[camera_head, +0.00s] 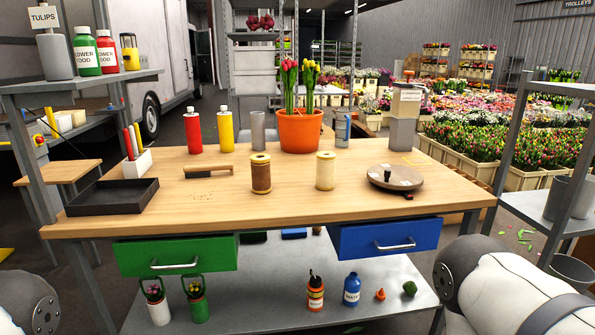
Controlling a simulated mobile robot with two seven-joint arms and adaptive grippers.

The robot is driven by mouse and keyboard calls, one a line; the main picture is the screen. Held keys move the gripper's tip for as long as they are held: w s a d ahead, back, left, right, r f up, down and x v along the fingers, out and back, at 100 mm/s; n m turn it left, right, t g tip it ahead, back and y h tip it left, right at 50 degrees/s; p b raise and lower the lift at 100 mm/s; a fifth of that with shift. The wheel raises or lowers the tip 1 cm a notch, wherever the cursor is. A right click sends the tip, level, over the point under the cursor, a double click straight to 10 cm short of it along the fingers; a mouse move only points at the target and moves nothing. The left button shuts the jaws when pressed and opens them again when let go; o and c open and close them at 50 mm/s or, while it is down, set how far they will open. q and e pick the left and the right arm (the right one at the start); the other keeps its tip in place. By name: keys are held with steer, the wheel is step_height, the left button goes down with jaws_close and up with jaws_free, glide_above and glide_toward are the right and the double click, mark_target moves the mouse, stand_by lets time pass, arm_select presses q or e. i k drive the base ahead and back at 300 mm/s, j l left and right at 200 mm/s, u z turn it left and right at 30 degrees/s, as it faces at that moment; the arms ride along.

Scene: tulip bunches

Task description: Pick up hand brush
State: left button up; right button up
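The hand brush (208,169) lies on the wooden worktable (250,208), left of the middle. It has a light wooden handle pointing right and a darker bristle part under its left portion. Nothing covers it. Only links of my arms show, at the lower left and lower right corners, well in front of the table. Neither gripper is in view.
A black tray (114,197) lies left of the brush, and a brown spool (261,173) stands to its right. Red (193,131) and yellow (226,131) bottles stand behind it. An orange tulip pot (300,132) is farther back.

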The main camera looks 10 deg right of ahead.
mark_target(195, 171)
steer(key=i+j+u, duration=0.25)
steer(key=i+j, duration=0.3)
steer(key=i+j+u, duration=0.25)
steer(key=i+j, duration=0.15)
steer(key=i, duration=0.25)
